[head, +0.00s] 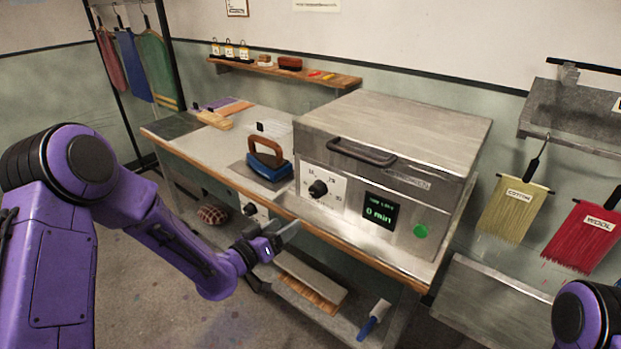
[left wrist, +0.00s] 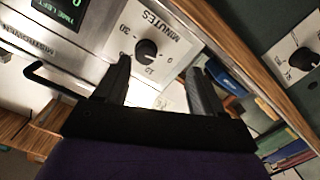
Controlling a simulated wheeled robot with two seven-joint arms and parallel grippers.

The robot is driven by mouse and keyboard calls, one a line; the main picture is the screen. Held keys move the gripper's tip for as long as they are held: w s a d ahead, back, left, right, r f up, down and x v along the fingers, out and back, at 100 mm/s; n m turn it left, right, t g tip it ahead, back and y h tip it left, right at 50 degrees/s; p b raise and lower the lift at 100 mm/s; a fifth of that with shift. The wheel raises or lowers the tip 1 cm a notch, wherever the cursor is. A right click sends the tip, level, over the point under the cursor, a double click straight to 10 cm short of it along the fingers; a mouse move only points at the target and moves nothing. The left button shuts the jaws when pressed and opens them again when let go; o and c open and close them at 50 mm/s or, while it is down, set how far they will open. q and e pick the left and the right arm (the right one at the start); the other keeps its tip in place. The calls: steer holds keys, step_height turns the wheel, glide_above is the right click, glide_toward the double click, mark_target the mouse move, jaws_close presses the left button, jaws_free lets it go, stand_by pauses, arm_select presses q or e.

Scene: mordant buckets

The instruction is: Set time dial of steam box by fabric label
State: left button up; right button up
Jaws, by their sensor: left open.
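The metal steam box (head: 395,135) stands on the bench. Its black time dial (head: 318,188) sits on a white plate with minute marks; it also shows in the left wrist view (left wrist: 146,50). The dark display (head: 378,210) reads 0 min in green. My left gripper (head: 285,238) is open and empty, in front of and below the dial. In the left wrist view its fingers (left wrist: 158,66) point toward the dial plate, apart from the knob. Hanging on the right are a yellow fabric labelled COTTON (head: 513,208) and a red one labelled WOOL (head: 590,235). My right gripper is out of view.
A blue iron (head: 267,165) stands left of the steam box. A green button (head: 421,231) is right of the display. A second dial (left wrist: 303,60) sits below the bench top. A dark handle (head: 361,152) sticks out above the dial. Floor in front is clear.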

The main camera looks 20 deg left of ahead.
mark_target(314, 193)
arm_select(q)
steer(key=shift+m+h, duration=0.5)
steer(key=shift+h, duration=0.1)
steer(key=w+d+r+p, duration=0.1)
steer(key=w, duration=0.2)
steer(key=w+d+r, duration=0.1)
steer(key=w, duration=0.2)
steer(key=w+d+r+p, duration=0.1)
steer(key=w, duration=0.2)
steer(key=shift+w+d+r+p, duration=0.2)
steer(key=shift+w+d+p, duration=0.1)
steer(key=shift+w, duration=0.1)
steer(key=shift+w+d+f, duration=0.1)
steer(key=shift+w+d, duration=0.15)
steer(key=shift+w, duration=0.35)
steer(key=c, duration=1.1)
